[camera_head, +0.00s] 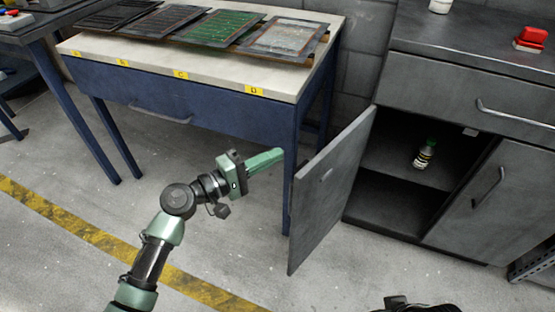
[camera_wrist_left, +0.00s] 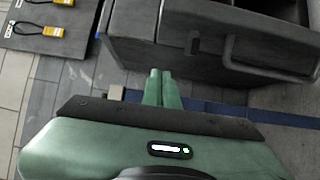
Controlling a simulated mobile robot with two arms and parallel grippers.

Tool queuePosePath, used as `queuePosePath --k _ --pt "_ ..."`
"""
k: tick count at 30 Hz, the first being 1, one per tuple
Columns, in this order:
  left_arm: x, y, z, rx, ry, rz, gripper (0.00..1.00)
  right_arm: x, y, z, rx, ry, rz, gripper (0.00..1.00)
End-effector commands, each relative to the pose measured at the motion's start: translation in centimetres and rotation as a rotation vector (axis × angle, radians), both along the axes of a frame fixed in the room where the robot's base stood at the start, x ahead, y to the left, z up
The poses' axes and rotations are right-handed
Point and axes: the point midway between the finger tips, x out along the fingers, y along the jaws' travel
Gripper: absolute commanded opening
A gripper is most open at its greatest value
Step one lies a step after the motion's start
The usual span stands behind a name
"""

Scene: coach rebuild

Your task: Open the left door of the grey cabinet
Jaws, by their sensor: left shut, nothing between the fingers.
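The grey cabinet (camera_head: 510,100) stands at the right in the head view. Its left door (camera_head: 325,200) is swung wide open toward the room, and the dark inside with a shelf shows. My left gripper (camera_head: 281,152) is shut and empty, its green fingers together, left of the door's outer face and near its upper part. In the head view I cannot tell whether the fingertips touch the door. The shut fingers (camera_wrist_left: 162,74) also show in the left wrist view, below a dark grey panel with a handle.
A blue workbench (camera_head: 200,100) with several trays on its light top stands behind the gripper; its leg is close to the door. A small bottle (camera_head: 425,154) stands inside the cabinet. A red object (camera_head: 531,38) lies on the cabinet top. Floor in front is clear.

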Motion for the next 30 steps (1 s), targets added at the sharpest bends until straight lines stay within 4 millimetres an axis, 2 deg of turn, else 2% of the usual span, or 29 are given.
queuePosePath --k 10,18,30 --pt "4.6 -6.0 0.0 0.000 -0.002 -0.001 0.00 0.0 0.0 -0.5 0.000 0.000 0.000 0.00" --pt "2.5 -8.7 0.0 0.003 0.000 -0.001 0.00 0.0 0.0 0.2 0.000 0.001 0.000 0.00" --pt "2.1 -9.1 -0.1 0.004 0.000 0.000 0.00 0.0 0.0 0.2 0.000 0.001 0.000 0.00"
